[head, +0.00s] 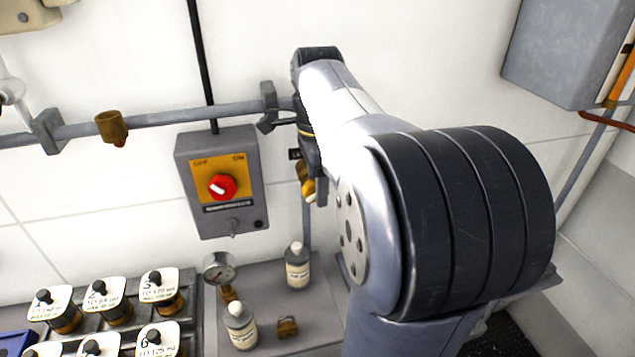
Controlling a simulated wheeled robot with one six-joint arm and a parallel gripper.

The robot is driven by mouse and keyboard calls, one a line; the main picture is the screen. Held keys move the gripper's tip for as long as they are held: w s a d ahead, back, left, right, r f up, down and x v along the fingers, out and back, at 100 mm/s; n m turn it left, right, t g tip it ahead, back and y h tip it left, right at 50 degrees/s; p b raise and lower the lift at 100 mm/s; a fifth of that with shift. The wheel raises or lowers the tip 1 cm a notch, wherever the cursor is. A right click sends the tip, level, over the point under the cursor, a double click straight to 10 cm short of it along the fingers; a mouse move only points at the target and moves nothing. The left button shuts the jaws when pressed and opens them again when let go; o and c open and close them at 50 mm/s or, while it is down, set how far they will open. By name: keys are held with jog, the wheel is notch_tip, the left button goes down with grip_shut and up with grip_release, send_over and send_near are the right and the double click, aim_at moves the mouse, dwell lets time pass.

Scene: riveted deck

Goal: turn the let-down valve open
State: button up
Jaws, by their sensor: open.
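A brass fitting with a yellowish end (306,184), likely the let-down valve, is low on the wall under the pipe, beside a small dark label (295,154) that is mostly covered. My arm hides much of this spot, so the handle's position cannot be read. My gripper (315,188) points down the wall beside the brass fitting. It is open, seen only in part, and I cannot tell whether it touches the fitting.
A grey pipe (190,113) with a brass fitting (112,127) runs along the wall. A switch box (218,217) with a red knob (222,187) hangs left of my gripper. Below stand a gauge (219,268), two bottles (298,269) (240,328), a brass padlock-like piece (287,327) and several labelled jars (113,305).

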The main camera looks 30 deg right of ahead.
jog(key=shift+c, duration=0.2)
jog(key=c, duration=0.9)
jog(key=shift+c, duration=0.2)
jog(key=shift+h, duration=0.3)
jog(key=shift+w+a+g+h+p, duration=0.1)
jog(key=shift+a+g+h+p, duration=0.2)
jog(key=shift+h, duration=0.6)
jog(key=shift+a+f+g+h+b, duration=0.15)
jog(key=shift+g+h+b, duration=0.25)
jog(key=shift+h, duration=1.2)
